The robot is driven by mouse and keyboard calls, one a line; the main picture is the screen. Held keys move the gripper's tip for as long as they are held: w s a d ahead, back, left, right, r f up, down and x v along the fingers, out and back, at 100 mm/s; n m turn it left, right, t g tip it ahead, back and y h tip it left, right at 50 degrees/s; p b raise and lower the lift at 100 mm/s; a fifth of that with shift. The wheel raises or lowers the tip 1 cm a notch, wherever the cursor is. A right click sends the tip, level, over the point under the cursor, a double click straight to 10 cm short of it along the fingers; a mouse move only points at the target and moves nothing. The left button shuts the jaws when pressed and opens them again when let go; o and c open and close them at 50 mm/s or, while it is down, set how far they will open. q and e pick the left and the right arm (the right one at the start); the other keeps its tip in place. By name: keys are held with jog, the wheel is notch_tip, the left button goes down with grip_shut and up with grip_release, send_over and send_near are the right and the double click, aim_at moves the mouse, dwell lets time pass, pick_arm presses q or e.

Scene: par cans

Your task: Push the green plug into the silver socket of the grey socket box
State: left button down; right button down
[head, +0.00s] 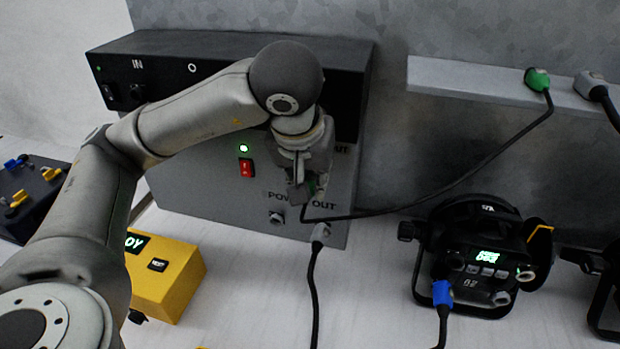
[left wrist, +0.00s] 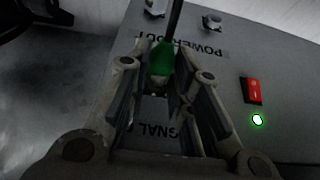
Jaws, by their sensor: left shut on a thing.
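The grey socket box (head: 215,190) stands against the wall under a black unit. My left gripper (head: 305,190) is in front of its face, shut on the green plug (head: 313,186). In the left wrist view the green plug (left wrist: 160,58) lies between the two fingers (left wrist: 163,80), with its black cable leading away. A small silver part (left wrist: 156,84) shows at the plug's end; I cannot tell whether it is the plug's tip or a socket, nor whether they touch. A silver socket (head: 277,217) is visible beside "POWER OUT". The box area behind my gripper is hidden. My right gripper is not in view.
A grey plug (head: 320,232) sits at the box's lower right. A red switch (head: 246,168) and a green light are left of my gripper. The cable runs to another green plug (head: 538,79) on the grey ledge (head: 460,80). A black lamp (head: 480,250) and yellow box (head: 165,280) stand below.

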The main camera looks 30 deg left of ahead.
pick_arm(q)
jog(key=shift+w+a, duration=0.1)
jog(key=shift+w, duration=0.15)
jog(key=c, duration=1.2)
grip_release()
jog(key=v, duration=1.2)
